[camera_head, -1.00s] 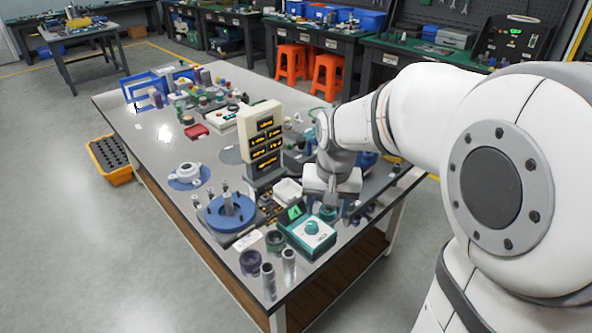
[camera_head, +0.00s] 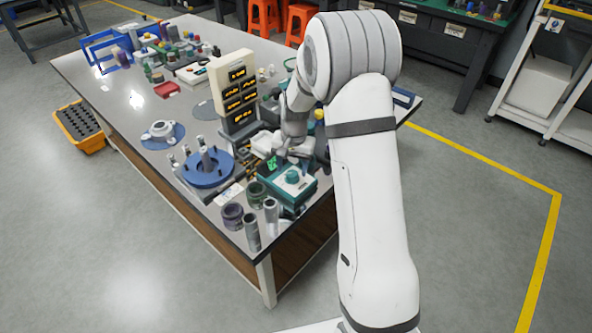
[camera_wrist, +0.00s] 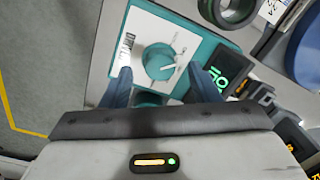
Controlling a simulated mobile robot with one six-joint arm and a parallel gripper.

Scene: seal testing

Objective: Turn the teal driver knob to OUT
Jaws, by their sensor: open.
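The teal driver knob (camera_head: 292,176) sits on the white top of a teal box (camera_head: 296,196) near the table's front right corner. In the wrist view the round knob (camera_wrist: 158,62) has a white pointer line toward the right of the picture. The marks around it are too small to read. My gripper (camera_head: 291,158) is above the back of the box. In the wrist view its two blue-grey fingers (camera_wrist: 160,82) are apart, with the knob ahead between their tips and nothing held. I cannot tell the height gap.
Dark green (camera_head: 257,193) and purple (camera_head: 232,215) rings and metal cylinders (camera_head: 252,232) stand to the left. A blue round fixture (camera_head: 207,170) and a tall display panel (camera_head: 237,92) are farther left and behind.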

